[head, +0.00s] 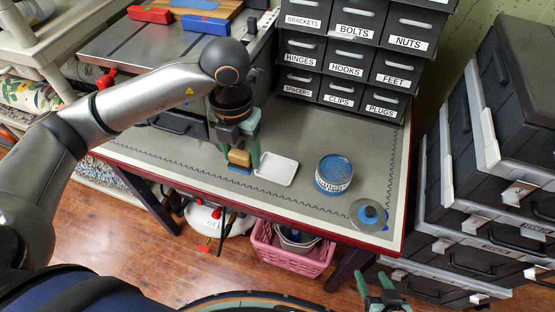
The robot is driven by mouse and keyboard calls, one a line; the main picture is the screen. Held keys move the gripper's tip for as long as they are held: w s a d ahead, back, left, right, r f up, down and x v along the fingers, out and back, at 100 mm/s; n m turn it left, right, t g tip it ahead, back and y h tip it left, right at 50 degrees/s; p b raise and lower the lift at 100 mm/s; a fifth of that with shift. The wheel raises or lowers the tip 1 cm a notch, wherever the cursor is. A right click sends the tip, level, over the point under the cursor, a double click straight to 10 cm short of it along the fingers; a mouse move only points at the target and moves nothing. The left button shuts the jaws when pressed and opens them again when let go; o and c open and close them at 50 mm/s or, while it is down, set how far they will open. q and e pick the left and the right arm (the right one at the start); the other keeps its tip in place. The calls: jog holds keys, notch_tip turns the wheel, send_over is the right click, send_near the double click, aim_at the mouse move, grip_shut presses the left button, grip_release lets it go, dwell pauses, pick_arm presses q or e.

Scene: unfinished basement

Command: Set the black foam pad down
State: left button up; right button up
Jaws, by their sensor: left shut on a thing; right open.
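My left gripper (241,158) reaches in from the left and points down over the grey workbench mat (190,155). Its green fingers are shut on a small tan block (239,157). A blue strip (239,169) shows just under the block, at or close to the mat. I cannot tell whether the block touches the mat. No clearly black foam pad can be made out; the fingers may hide part of what is held. My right gripper (382,292) is at the bottom edge, open and empty, off the front of the bench.
A white tray (277,169) lies just right of the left gripper. A blue-topped tin (334,174) and a round disc with a blue centre (368,214) stand further right. Labelled drawers (346,62) close off the back. The mat's front left is free.

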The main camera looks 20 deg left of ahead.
pick_arm(q)
jog(key=w+d+f, duration=0.2)
jog(key=w, duration=0.1)
send_over(277, 168)
jog(key=f, duration=0.5)
jog(key=shift+s+a+f, duration=0.1)
jog(key=shift+s, duration=0.2)
jog(key=shift+w+f, duration=0.3)
jog(key=shift+f, duration=1.6)
jog(key=o, duration=0.9)
jog(key=shift+f+b, duration=0.1)
jog(key=shift+b, duration=0.2)
notch_tip(277, 168, up, 12)
jog(key=shift+p, duration=0.35)
